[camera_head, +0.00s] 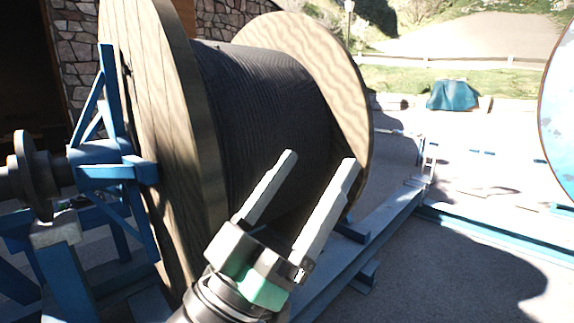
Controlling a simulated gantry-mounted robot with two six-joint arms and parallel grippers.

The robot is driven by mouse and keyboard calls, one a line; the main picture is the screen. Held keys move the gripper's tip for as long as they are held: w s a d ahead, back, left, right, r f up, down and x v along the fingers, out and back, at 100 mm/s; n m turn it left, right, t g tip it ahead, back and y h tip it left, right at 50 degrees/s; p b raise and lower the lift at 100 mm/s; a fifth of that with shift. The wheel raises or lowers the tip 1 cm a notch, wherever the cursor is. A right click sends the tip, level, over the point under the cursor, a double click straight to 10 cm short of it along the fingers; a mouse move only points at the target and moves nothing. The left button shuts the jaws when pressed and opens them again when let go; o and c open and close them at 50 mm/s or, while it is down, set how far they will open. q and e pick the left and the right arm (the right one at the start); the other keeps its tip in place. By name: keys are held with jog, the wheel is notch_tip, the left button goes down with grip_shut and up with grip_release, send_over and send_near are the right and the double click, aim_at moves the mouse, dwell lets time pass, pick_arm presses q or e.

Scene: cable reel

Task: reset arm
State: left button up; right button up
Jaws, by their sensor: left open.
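A large cable reel stands in the left half of the head view, with wooden side discs (160,130) and dark cable (262,105) wound between them. My left gripper (320,158) is in front of the reel's lower right part. Its two long grey fingers are spread apart and point up and to the right. Nothing shows between them. The fingers overlap the cable and the right disc in the picture, and I cannot tell how near they are to touching. My right gripper is not in the view.
A blue steel frame (105,172) with a dark axle (28,178) holds the reel at left. A blue floor beam (385,220) runs beside the reel. A large round disc (560,115) edges in at right. The pale paved ground between looks mostly open.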

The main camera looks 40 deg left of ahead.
pick_arm(q)
jog(key=s+d+r+m+p, duration=0.1)
jog(key=s+r+p, duration=0.1)
jog(key=r, duration=0.3)
jog(key=s+r+m+t+h+p, duration=0.1)
jog(key=s+r+p, duration=0.2)
jog(key=r+p, duration=0.2)
jog(key=shift+d+t, duration=0.3)
jog(key=shift+d, duration=0.05)
jog(key=shift+o, duration=0.4)
jog(key=shift+f+b, duration=0.3)
jog(key=shift+b, duration=0.05)
